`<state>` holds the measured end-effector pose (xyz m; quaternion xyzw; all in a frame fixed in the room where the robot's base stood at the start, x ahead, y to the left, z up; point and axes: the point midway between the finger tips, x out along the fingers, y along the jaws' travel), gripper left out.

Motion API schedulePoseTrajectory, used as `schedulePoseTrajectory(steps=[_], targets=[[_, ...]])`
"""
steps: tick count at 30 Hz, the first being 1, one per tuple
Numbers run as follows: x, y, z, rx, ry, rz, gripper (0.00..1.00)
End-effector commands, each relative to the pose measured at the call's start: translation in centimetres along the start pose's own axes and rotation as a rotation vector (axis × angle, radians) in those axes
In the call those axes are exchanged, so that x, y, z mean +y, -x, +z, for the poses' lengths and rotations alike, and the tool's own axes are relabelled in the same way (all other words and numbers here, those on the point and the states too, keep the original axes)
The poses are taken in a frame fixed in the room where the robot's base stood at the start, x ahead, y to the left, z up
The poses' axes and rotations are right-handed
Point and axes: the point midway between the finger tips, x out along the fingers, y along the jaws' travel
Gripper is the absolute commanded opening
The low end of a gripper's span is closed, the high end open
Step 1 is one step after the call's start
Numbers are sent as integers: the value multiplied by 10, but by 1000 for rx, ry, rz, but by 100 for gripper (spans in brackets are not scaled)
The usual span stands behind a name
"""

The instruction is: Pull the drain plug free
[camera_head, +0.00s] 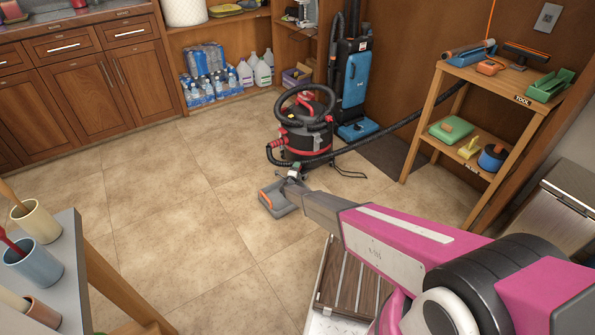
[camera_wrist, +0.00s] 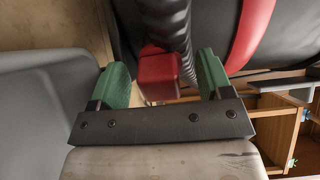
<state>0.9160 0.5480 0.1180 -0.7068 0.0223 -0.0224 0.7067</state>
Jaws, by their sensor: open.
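The wet vacuum (camera_head: 304,130), a black drum with red bands, stands on the tiled floor in the head view. Its dark drum and red band (camera_wrist: 257,30) fill the upper right of the wrist view. My gripper (camera_head: 293,173) is at the low front of the vacuum. In the wrist view its green-padded fingers (camera_wrist: 163,76) are open. A red block-like piece (camera_wrist: 157,78), possibly the drain plug, shows between and beyond the fingers, with visible gaps on the sides. A black ribbed hose (camera_wrist: 170,22) passes just above it. Contact cannot be told.
A grey floor nozzle (camera_head: 272,203) lies left of my gripper. A blue upright vacuum (camera_head: 353,85) stands behind the drum. A wooden tool shelf (camera_head: 448,75) is at the right, with the hose running toward it. The floor (camera_head: 170,215) at left is clear.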

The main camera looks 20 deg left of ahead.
Motion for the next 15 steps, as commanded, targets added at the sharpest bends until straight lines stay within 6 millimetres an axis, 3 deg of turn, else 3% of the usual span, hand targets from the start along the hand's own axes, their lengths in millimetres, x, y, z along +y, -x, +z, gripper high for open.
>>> schedulePoseTrajectory(steps=[3, 4, 9, 15], targets=[[0, 0, 0, 0, 0, 0, 72], [0, 0, 0, 0, 0, 0, 66], [0, 0, 0, 0, 0, 0, 10], [0, 0, 0, 0, 0, 0, 7]])
